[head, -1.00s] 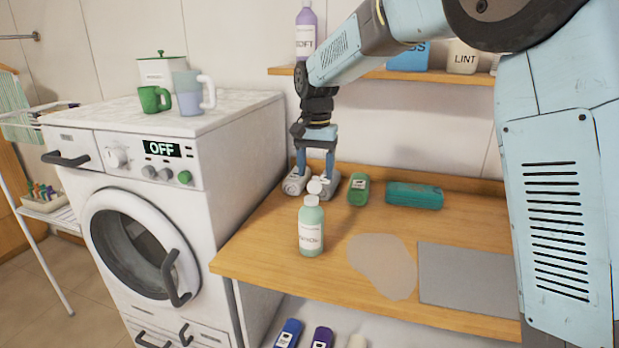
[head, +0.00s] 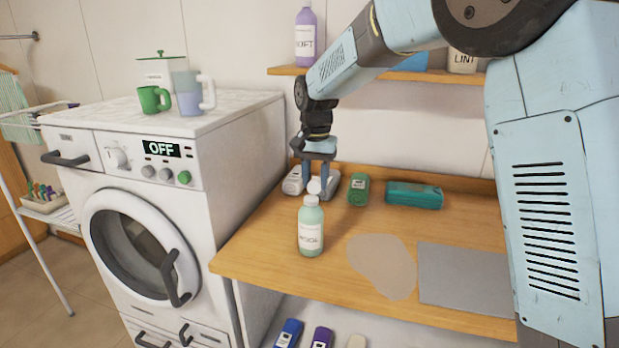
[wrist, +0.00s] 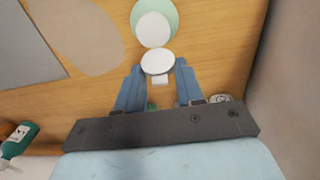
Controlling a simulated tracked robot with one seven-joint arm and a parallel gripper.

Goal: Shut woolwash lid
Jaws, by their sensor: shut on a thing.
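The woolwash bottle (head: 311,232) stands upright near the front left of the wooden counter, pale green with a white label. Its white cap (head: 311,200) has a round flip lid (head: 314,186) standing open at the back. In the wrist view the lid (wrist: 157,62) shows beside the cap (wrist: 153,30), with the pale green bottle shoulder (wrist: 168,10) around it. My gripper (head: 316,188) is behind the bottle, pointing down, its blue fingers shut on the lid's two sides. The fingertips (wrist: 158,67) also show in the wrist view. The label's words are too small to read.
White bottles (head: 292,184), a green bottle (head: 358,189) and a teal bottle (head: 414,195) are along the back of the counter. A beige patch (head: 382,265) and a grey mat (head: 465,278) lie to the right. The washing machine (head: 190,215) stands at the left.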

